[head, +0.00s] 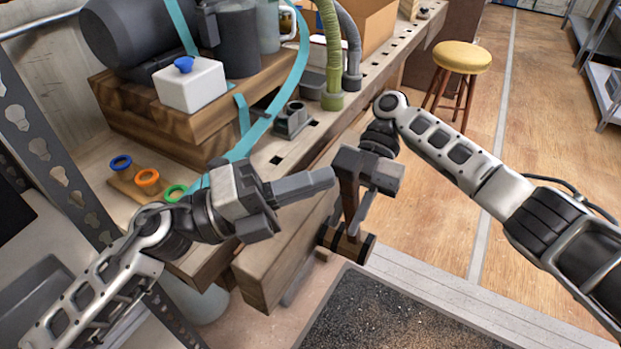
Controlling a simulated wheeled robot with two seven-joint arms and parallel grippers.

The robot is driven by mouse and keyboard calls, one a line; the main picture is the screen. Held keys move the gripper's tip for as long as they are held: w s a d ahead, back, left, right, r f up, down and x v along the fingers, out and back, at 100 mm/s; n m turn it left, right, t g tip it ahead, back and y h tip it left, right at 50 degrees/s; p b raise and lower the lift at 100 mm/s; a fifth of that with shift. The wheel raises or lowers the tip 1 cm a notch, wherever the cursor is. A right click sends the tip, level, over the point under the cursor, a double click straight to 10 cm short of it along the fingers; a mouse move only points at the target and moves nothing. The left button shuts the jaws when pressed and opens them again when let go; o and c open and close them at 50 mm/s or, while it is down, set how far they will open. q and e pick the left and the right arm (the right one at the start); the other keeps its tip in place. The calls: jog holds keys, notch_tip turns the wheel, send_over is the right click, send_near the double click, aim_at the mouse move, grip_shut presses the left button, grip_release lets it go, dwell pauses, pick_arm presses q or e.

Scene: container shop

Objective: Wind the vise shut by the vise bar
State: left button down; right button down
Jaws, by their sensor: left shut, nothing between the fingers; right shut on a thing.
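The vise bar (335,241), a short wooden bar with dark ends, is low in front of the bench's near end. My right gripper (352,230) reaches down to it and is shut on it; its fingers cover part of the bar. The vise's thick wooden jaw (262,280) is at the bench's near end, left of the bar. My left gripper (325,178) is shut and empty above the jaw, pointing right and hiding part of it. I cannot tell how wide the gap behind the jaw is.
The workbench (389,70) carries a wooden box stand (185,126), a white box (191,88) with a blue knob, hoses (331,60) and coloured rings (147,178). A dark mat (395,325) lies on the floor. A yellow stool (462,56) stands beyond; the floor right of the bench is free.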

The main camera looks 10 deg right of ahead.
pick_arm(q)
jog(key=shift+w, duration=0.1)
pick_arm(e)
jog(key=shift+s+d+f, duration=0.1)
jog(key=shift+d, duration=0.15)
pick_arm(q)
jog(key=shift+w+d+r, duration=0.45)
jog(key=shift+w+d, duration=0.05)
jog(key=shift+w, duration=0.3)
pick_arm(e)
jog(key=shift+a+f, duration=0.1)
jog(key=shift+a, duration=0.05)
jog(key=c, duration=1.3)
grip_release()
jog(key=shift+s, duration=0.1)
jog(key=shift+c, duration=0.2)
jog(key=shift+o, duration=0.3)
pick_arm(q)
jog(key=shift+s, duration=0.2)
pick_arm(e)
jog(key=shift+r, duration=0.2)
